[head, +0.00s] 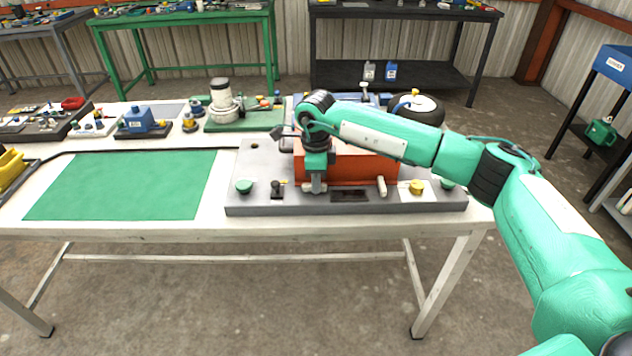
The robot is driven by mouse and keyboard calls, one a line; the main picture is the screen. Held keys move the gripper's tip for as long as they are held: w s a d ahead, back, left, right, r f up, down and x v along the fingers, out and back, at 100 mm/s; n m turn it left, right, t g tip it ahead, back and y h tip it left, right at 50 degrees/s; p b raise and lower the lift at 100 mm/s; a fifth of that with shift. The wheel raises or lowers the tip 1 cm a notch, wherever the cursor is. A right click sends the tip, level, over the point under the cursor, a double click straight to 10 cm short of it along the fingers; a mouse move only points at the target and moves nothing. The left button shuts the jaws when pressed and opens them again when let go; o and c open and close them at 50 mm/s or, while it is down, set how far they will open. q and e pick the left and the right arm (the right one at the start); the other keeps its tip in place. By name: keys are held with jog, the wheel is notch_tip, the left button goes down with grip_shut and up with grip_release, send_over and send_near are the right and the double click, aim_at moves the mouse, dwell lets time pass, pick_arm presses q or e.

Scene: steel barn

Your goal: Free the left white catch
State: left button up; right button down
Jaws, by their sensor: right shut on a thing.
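An orange-red box (350,167) sits on a grey base plate (330,208) near the table's front edge. A white catch (381,187) stands upright at the box's front right. My right gripper (314,188) points down at the box's front left and is shut on the left white catch. The gripper hides most of that catch, so I cannot tell how it is turned. My right arm reaches in from the right and covers part of the box's top. My left gripper is not in view.
The plate also carries a green knob (244,186), a black knob (277,188), a yellow knob (416,187) and a dark slot (350,196). A green mat (125,186) lies clear at left. Behind stand a white-grey cylinder part (221,100) and a wheel (418,108).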

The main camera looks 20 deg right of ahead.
dwell(0.3)
jog(key=c, duration=1.4)
grip_release()
jog(key=shift+c, duration=0.2)
jog(key=shift+r, duration=0.3)
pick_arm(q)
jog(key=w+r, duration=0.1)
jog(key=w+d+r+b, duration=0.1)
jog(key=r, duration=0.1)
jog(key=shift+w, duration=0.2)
pick_arm(e)
notch_tip(320, 180, up, 13)
jog(key=shift+r, duration=0.15)
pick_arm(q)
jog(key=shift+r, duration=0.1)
